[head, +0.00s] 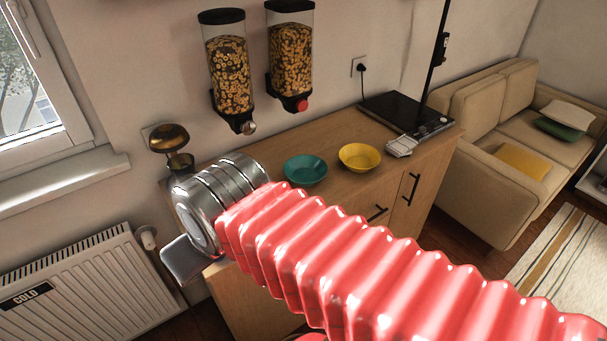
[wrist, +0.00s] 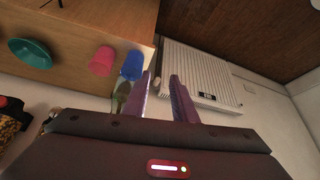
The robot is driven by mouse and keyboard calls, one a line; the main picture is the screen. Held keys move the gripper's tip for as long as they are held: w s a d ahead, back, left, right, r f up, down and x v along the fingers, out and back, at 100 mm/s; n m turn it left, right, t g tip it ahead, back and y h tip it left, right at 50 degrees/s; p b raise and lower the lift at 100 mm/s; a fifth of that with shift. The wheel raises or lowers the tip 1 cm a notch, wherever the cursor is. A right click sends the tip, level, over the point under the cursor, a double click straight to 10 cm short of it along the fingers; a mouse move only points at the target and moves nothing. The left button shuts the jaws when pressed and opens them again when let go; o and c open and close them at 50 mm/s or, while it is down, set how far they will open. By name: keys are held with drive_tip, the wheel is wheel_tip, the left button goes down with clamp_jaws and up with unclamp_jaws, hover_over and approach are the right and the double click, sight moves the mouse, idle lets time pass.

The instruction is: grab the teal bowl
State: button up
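The teal bowl (head: 305,170) sits upright on the wooden counter, left of a yellow bowl (head: 360,157), in the head view. It looks empty. In the wrist view the teal bowl (wrist: 30,54) is at the far left, well to the side of my gripper. My gripper (wrist: 162,76) has its two purple fingers apart with nothing held between them, and it points toward the radiator and the counter's end. In the head view my arm's end is left of the teal bowl, and the fingers are mostly hidden there.
A pink cup (wrist: 102,60) and a blue cup (wrist: 132,65) stand near the counter's end, hidden in the head view. Two cereal dispensers (head: 229,75) hang above the counter. A brass-coloured object (head: 169,138) is behind my wrist. A white radiator (head: 85,280) is at left.

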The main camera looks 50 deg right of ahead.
drive_tip(key=w+d+f+m+t+y, duration=0.25)
drive_tip(key=w+d+f+m, duration=0.2)
drive_tip(key=d+m, duration=0.65)
drive_tip(key=w+d+f+m+t+y, duration=0.1)
drive_tip(key=w+d+f+m+y, duration=0.4)
drive_tip(key=m, duration=1)
drive_tip(key=s+d+f+m+t+h, duration=0.1)
drive_tip(key=s+d+f+m+h, duration=0.1)
drive_tip(key=d+m, duration=0.4)
drive_tip(key=s+d+f+m+t+h, duration=0.2)
drive_tip(key=s+d+m+h, duration=0.2)
drive_tip(key=d, duration=1)
drive_tip(key=s+d+f+m+t+h, duration=0.1)
drive_tip(key=s+d+f+m+h, duration=0.1)
drive_tip(key=d+m+h, duration=0.3)
drive_tip(key=d+m, duration=0.4)
drive_tip(key=d, duration=0.1)
drive_tip(key=shift+s+d+m, duration=0.2)
drive_tip(key=shift+s+m, duration=0.2)
drive_tip(key=shift+t+h, duration=0.25)
